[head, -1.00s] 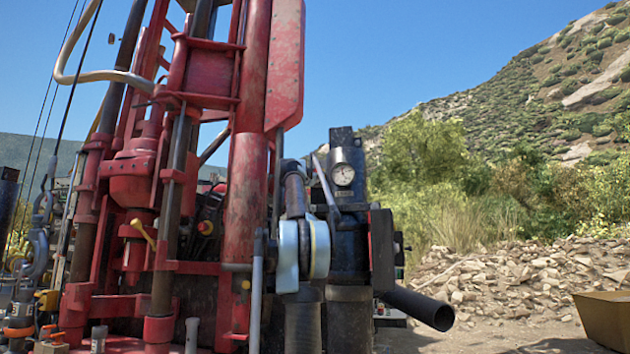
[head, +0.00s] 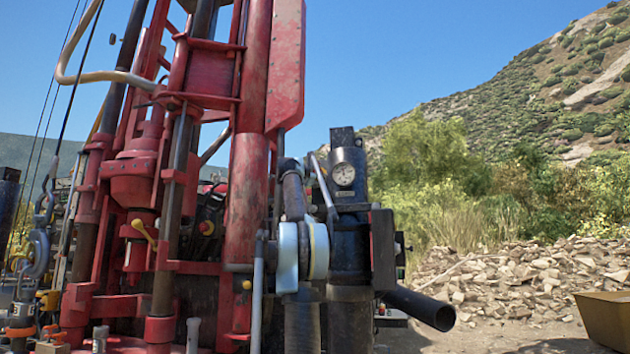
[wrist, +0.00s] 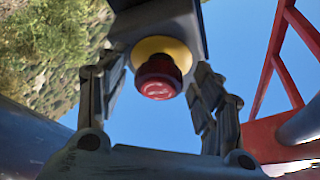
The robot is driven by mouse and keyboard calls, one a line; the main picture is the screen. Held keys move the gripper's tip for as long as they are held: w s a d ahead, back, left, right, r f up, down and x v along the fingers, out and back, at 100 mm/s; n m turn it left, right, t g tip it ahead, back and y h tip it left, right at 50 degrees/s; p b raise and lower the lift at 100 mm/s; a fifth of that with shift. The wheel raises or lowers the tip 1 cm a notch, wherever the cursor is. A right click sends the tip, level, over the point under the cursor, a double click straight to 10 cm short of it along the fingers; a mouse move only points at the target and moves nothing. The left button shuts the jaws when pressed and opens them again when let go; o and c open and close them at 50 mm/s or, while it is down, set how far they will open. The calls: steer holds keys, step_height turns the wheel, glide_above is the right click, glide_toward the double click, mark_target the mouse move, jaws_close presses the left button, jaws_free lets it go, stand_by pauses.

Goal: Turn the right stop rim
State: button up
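In the wrist view a red round stop button (wrist: 158,78) with a yellow collar (wrist: 170,45) stands out from a dark box (wrist: 152,22). My gripper (wrist: 160,70) is open, with one finger on each side of the button. Sky shows between the red cap and both fingers near the cap, so I see no grip on it. I cannot make out my gripper in the head view.
The red drill rig (head: 250,190) fills the left and middle. A black cylinder with a gauge (head: 343,174) and a black pipe (head: 425,308) stand to its right. A rubble heap (head: 520,275) and a yellowish bin (head: 606,318) lie farther right, with bare ground between.

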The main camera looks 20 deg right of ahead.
stand_by(0.3)
steer(key=v, duration=1.2)
stand_by(0.5)
